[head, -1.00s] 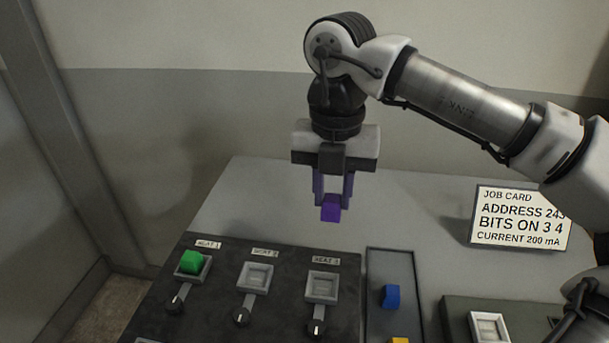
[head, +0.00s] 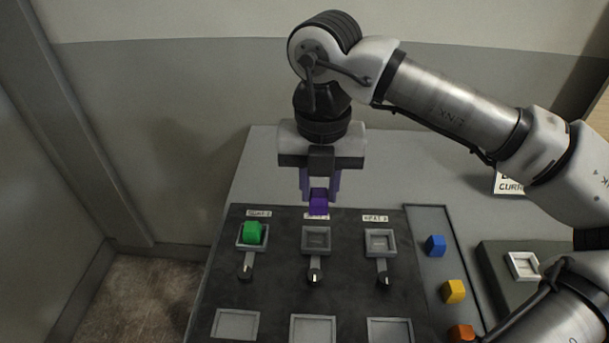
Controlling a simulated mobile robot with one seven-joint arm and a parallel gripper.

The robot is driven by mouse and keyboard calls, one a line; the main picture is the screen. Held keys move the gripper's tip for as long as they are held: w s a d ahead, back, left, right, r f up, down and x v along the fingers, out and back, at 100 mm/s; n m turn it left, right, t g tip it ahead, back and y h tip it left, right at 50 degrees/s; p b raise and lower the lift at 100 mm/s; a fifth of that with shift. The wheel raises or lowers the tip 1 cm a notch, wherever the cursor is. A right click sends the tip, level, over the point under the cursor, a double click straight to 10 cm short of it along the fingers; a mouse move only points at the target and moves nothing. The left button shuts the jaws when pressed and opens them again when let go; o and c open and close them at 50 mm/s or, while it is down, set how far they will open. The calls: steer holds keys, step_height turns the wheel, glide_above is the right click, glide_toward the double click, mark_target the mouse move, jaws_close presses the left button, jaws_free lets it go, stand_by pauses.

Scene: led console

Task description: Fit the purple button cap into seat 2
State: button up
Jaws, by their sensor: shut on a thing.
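The purple button cap (head: 318,205) is held between the fingers of my gripper (head: 319,192), which is shut on it. In the head view the cap appears just behind seat 2 (head: 316,240) and covers most of that seat's label; its exact height above the panel is hard to tell. Seat 2 is an empty square grey frame, the middle one of its row. The seat 1 frame to its left holds a green cap (head: 252,233). The seat 3 frame (head: 380,243) to its right is empty.
Knobs stand in front of the seats, such as the middle knob (head: 315,276). A tray strip (head: 418,214) at right holds blue (head: 436,245), yellow (head: 453,291) and orange (head: 461,333) caps. A separate box with a white square (head: 523,265) stands further right. My arm partly covers a card (head: 508,184).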

steer(key=shift+a+f, duration=0.1)
steer(key=shift+f, duration=0.05)
steer(key=shift+f+b, duration=1.55)
steer(key=shift+f, duration=1.65)
steer(key=shift+f+b, duration=1.1)
steer(key=shift+b, duration=0.25)
steer(key=o, duration=1)
